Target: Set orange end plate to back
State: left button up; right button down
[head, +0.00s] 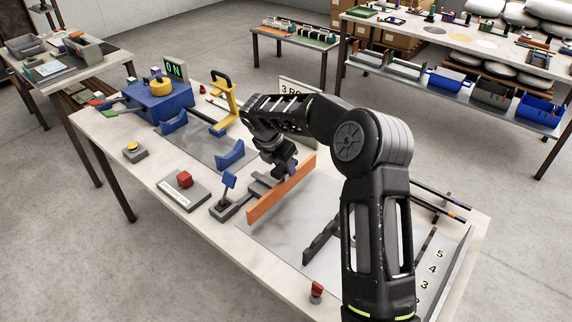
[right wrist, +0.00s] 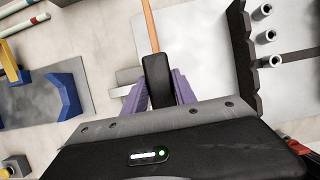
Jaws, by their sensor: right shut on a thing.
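The orange end plate (head: 281,192) is a long upright strip standing across the bench by the grey metal bed. In the right wrist view its thin orange edge (right wrist: 150,25) runs up from a black block (right wrist: 157,78). My right gripper (head: 289,170) reaches down to the plate from above. In the right wrist view its purple fingers (right wrist: 158,95) are on both sides of the black block, which lies in line with the plate and looks like its grip. The fingertips are partly hidden. My left gripper is out of view.
A toothed dark rack (head: 323,236) and a numbered strip (head: 432,268) are nearer and to the right. A blue lever (head: 228,183) and a red button box (head: 184,182) stand left of the plate. Blue cradles (head: 231,154) and a yellow clamp (head: 224,103) are farther back.

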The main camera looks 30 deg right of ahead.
jog(key=c, duration=1.2)
grip_release()
jog(key=shift+w+a+r, duration=0.1)
jog(key=shift+w+a, duration=0.1)
jog(key=shift+w, duration=0.15)
jog(key=shift+o, duration=1)
jog(key=shift+s, duration=0.1)
jog(key=b+v, duration=0.1)
jog(key=v, duration=0.6)
jog(key=shift+s+a+r, duration=0.1)
jog(key=shift+a+r, duration=0.05)
jog(key=shift+r, duration=0.2)
jog(key=shift+f, duration=0.1)
